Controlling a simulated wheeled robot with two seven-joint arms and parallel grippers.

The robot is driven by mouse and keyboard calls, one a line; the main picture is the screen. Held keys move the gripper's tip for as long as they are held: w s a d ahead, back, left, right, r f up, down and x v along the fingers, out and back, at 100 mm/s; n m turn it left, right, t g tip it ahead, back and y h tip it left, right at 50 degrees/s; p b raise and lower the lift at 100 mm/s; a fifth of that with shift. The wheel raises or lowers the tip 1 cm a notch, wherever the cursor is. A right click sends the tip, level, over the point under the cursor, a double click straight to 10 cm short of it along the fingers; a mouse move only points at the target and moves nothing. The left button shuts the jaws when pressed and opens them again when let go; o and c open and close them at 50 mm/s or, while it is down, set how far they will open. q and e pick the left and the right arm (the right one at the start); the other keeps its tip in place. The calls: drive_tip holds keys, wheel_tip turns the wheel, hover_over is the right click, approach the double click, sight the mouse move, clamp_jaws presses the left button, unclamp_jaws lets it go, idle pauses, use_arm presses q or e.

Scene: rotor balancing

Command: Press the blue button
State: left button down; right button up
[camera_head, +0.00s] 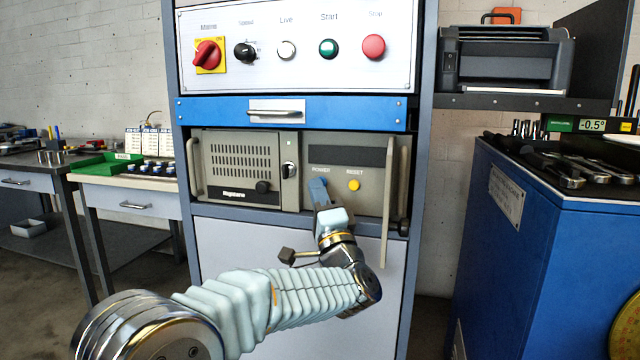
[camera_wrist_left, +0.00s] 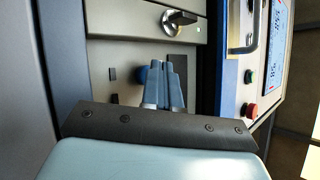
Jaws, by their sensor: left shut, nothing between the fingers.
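The blue button (camera_wrist_left: 142,74) shows in the left wrist view, partly covered by my fingers. In the head view, my gripper covers the place under the POWER label, and I cannot clearly make out the button there. My left gripper (camera_head: 319,186) is shut and empty, its fingertips at the beige panel (camera_head: 345,202) just under that label. In the left wrist view, the closed fingers (camera_wrist_left: 167,84) overlap the button's right side. I cannot tell whether they touch it. My right gripper is not in view.
A yellow RESET button (camera_head: 353,185) sits just right of my fingertips. An open panel door (camera_head: 388,205) stands out at the right. A grey vented unit (camera_head: 238,165) is on the left. Above are a blue drawer (camera_head: 350,115) and a control panel (camera_head: 330,65) with a red knob and several buttons.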

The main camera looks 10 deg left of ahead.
use_arm(q)
drive_tip(key=shift+w+p, duration=0.3)
drive_tip(key=shift+w, duration=0.05)
idle(0.3)
drive_tip(key=shift+s, duration=0.1)
idle(0.3)
drive_tip(key=shift+s, duration=0.7)
drive_tip(key=shift+s+a+b, duration=0.1)
drive_tip(key=shift+s+b, duration=0.7)
drive_tip(key=shift+s, duration=1.7)
